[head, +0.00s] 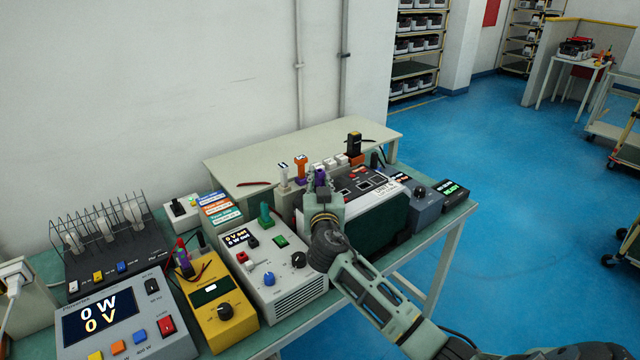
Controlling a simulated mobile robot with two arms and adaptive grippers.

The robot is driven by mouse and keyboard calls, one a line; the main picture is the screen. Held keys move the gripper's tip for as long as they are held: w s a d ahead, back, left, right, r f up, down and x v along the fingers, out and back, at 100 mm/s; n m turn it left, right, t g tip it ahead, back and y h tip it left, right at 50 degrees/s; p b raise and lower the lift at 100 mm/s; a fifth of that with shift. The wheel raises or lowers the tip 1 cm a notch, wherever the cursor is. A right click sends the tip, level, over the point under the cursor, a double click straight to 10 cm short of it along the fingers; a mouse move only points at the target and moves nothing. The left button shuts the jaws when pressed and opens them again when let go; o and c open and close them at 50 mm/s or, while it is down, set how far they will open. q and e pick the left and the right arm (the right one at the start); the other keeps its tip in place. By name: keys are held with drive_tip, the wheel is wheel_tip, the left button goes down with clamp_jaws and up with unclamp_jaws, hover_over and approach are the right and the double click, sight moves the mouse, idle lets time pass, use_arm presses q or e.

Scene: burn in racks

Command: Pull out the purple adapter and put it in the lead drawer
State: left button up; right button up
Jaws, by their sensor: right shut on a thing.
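I cannot make out a lead drawer. My left gripper is not in view.
An orange adapter (301,162) and a white one (284,170) stand upright close by on the left. A black and orange one (354,143) stands to the right. A yellow meter (222,315) and a white supply (280,290) crowd the bench front.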

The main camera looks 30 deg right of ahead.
clamp_jaws()
drive_tip(key=shift+w+d+r+p, duration=0.1)
drive_tip(key=shift+r+p, duration=0.2)
drive_tip(key=shift+r, duration=0.6)
drive_tip(key=shift+a+r, duration=0.15)
drive_tip(key=shift+a, duration=0.05)
drive_tip(key=shift+f, duration=0.3)
drive_tip(key=shift+r, duration=0.1)
idle(0.3)
